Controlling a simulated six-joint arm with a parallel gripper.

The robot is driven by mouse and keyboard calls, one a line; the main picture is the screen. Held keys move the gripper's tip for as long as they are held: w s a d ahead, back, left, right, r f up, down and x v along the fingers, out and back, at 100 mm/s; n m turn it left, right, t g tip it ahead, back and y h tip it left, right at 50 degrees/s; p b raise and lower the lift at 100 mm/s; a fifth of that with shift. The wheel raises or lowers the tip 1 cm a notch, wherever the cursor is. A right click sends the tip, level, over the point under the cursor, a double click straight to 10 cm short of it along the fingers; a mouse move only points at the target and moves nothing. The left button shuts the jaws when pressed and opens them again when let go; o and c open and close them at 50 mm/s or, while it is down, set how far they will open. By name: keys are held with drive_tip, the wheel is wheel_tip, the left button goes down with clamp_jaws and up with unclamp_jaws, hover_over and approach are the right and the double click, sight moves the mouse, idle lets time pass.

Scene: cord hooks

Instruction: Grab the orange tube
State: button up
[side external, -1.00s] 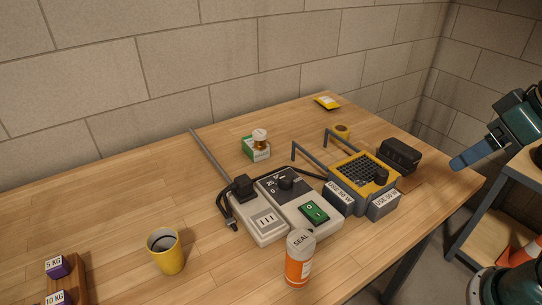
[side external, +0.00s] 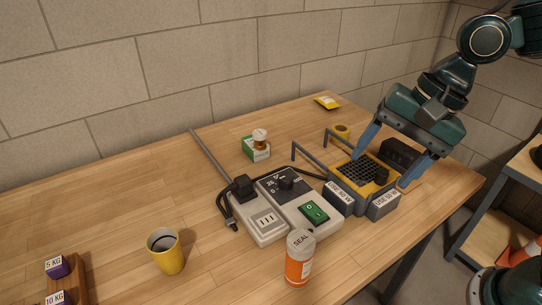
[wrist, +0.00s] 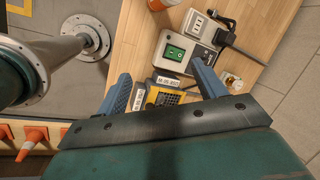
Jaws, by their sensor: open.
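The orange tube (side external: 299,262) stands upright near the front edge of the table in the side view. It has a pale grey cap marked SEAL and a white label. A partly cut-off orange and white item at the top edge of the wrist view (wrist: 157,4) looks like the tube. My gripper (side external: 380,170) is open and empty, with its two blue fingers pointing down over the yellow-framed grid device (side external: 352,180), behind and right of the tube. The open fingers also show in the wrist view (wrist: 160,72), well apart from the tube.
A grey control box (side external: 270,225) with a green switch and black cable lies between the tube and the device. A yellow cup (side external: 166,252) stands left. Label blocks (side external: 383,205) and a black case (side external: 399,155) are near my fingers. The left table is mostly clear.

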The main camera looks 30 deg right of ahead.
sight(306, 239)
drive_tip(key=w+a+f+m+g, duration=0.1)
drive_tip(key=a+f+m, duration=0.1)
drive_tip(key=a+m, duration=0.1)
drive_tip(key=w+a+f+m+g+y, duration=0.1)
drive_tip(key=a+f+m, duration=0.1)
drive_tip(key=a+m, duration=0.2)
drive_tip(key=shift+w+a+f+g, duration=0.15)
drive_tip(key=shift+a+f+g, duration=0.15)
drive_tip(key=shift+a, duration=0.85)
drive_tip(key=x, duration=0.7)
drive_tip(key=shift+a+f, duration=0.2)
drive_tip(key=shift+f, duration=0.1)
drive_tip(key=shift+a+f, duration=0.15)
drive_tip(key=shift+f, duration=0.25)
drive_tip(key=shift+w+x, duration=0.1)
drive_tip(key=shift+x, duration=1.2)
drive_tip(key=shift+w+x, duration=0.15)
drive_tip(key=shift+x, duration=1.15)
